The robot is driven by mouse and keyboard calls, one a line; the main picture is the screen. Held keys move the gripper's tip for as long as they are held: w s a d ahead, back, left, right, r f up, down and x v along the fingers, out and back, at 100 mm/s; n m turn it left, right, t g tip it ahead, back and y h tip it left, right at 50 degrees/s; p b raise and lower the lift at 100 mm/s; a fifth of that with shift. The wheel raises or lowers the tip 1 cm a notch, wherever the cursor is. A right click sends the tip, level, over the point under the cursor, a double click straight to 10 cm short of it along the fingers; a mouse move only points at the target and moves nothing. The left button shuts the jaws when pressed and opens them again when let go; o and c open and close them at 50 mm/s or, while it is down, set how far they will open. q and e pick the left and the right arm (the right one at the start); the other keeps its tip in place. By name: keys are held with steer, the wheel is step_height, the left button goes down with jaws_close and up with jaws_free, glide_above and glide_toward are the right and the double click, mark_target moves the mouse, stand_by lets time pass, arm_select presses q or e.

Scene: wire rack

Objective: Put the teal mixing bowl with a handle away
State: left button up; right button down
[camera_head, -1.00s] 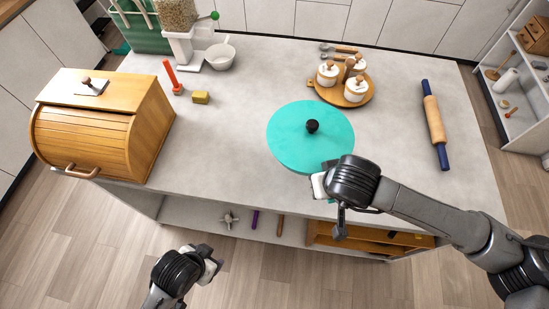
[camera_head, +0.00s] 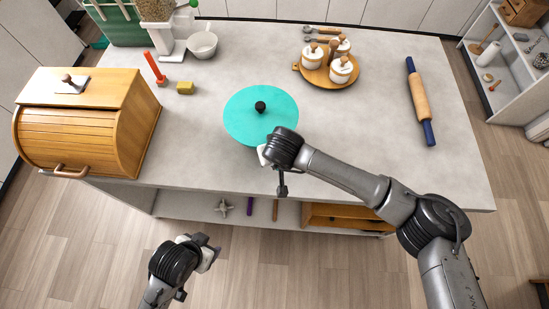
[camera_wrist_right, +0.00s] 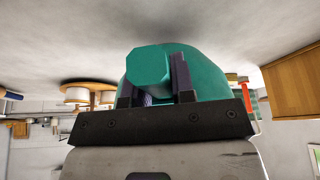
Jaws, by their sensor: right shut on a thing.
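The teal mixing bowl (camera_head: 245,112) is over the front middle of the counter, covered by a flat teal top with a black knob (camera_head: 260,107). In the right wrist view its handle (camera_wrist_right: 149,67) is between the fingers of my right gripper (camera_wrist_right: 158,85), and the bowl's side (camera_wrist_right: 203,75) shows behind. My right gripper, at the bowl's front right in the head view (camera_head: 265,156), is shut on this handle. I cannot tell whether the bowl touches the counter. My left gripper (camera_head: 212,250) hangs empty in front of the counter; its fingers are unclear.
A round tray with jars (camera_head: 318,80) is behind right; a rolling pin (camera_head: 420,104) lies far right. An open shelf (camera_head: 180,206) runs under the counter.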

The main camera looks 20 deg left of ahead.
steer(key=shift+f+p, duration=0.3)
steer(key=shift+f, duration=1.6)
steer(key=shift+f, duration=0.2)
steer(key=c, duration=1)
jaws_free()
steer(key=shift+o, duration=0.2)
steer(key=b+v, duration=0.1)
steer(key=v, duration=1.1)
steer(key=shift+r, duration=0.2)
